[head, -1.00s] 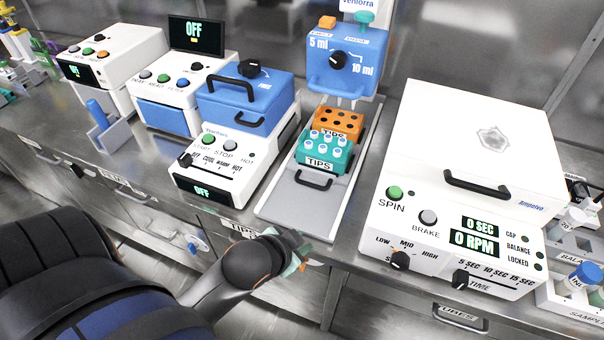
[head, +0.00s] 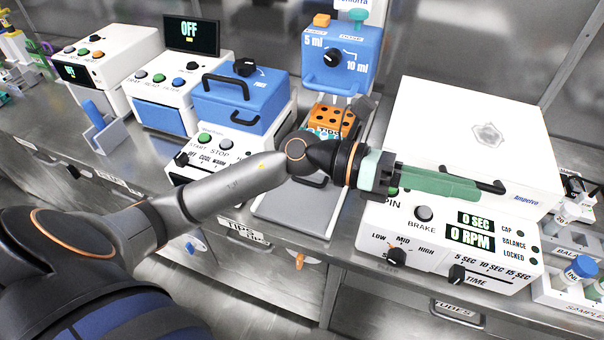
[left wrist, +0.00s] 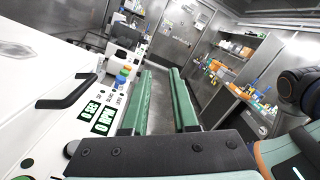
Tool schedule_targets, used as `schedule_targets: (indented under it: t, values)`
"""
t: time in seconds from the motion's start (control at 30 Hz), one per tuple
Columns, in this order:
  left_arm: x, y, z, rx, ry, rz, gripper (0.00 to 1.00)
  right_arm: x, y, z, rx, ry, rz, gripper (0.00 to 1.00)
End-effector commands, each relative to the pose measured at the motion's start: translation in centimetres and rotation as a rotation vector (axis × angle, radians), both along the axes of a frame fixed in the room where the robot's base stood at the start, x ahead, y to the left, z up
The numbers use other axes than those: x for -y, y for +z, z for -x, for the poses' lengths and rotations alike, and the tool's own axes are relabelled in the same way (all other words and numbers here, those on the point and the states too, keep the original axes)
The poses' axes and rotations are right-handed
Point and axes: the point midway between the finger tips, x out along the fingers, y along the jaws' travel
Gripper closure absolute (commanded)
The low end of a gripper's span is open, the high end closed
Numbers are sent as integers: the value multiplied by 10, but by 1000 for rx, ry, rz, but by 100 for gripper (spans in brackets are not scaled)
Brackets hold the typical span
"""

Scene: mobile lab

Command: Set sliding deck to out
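The sliding deck (head: 292,212) is a grey plate under the blue 5/10 ml dispenser (head: 342,60). An orange rack (head: 333,118) stands on it, with a teal tips rack mostly hidden behind my left arm. The deck's black handle (head: 311,181) shows partly below the arm. My left gripper (head: 478,188) points right, past the deck, in front of the white centrifuge. Its green fingers are apart and empty in the left wrist view (left wrist: 160,78). It appears clear of the deck handle. My right gripper is not in view.
The white centrifuge (head: 475,140) with a black lid handle stands right of the deck, close to my left gripper. A blue-lidded heater (head: 240,97) stands to its left. A sample rack (head: 575,292) is at the far right. The bench's front edge runs below.

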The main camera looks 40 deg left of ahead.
Motion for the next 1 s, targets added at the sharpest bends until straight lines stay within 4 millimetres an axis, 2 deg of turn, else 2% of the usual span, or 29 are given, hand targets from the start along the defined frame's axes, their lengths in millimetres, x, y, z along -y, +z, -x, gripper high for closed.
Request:
schedule_targets:
  t: [0.07, 0.17, 0.27, 0.3, 0.4, 0.5, 0.6, 0.7, 0.77, 0.87, 1.0]
  values:
    - [-7, -30, 0, 119, -71, -248, 73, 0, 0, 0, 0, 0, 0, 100]
    - [-33, -70, -6, 226, -147, -562, 73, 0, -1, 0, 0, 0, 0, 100]
    - [-81, -101, -21, 286, -201, -884, 73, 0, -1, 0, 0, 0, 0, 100]
    - [-105, -110, -27, 298, -217, -1010, 73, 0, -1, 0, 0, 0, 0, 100]
    - [-167, -120, -41, 285, -242, -1294, 73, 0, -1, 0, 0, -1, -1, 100]
    - [-222, -117, -48, 239, -249, -1512, 73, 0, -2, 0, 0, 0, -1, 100]
    - [-259, -110, -49, 188, -251, -1650, 73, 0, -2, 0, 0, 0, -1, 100]
    - [-278, -106, -48, 156, -251, -1718, 73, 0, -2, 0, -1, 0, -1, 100]
    - [-282, -107, -48, 146, -252, -1733, 73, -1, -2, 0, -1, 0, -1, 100]
    - [-283, -116, -49, 141, -255, -1735, 73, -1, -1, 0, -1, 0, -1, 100]
    - [-283, -141, -53, 141, -258, -1732, 73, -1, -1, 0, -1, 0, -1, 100]
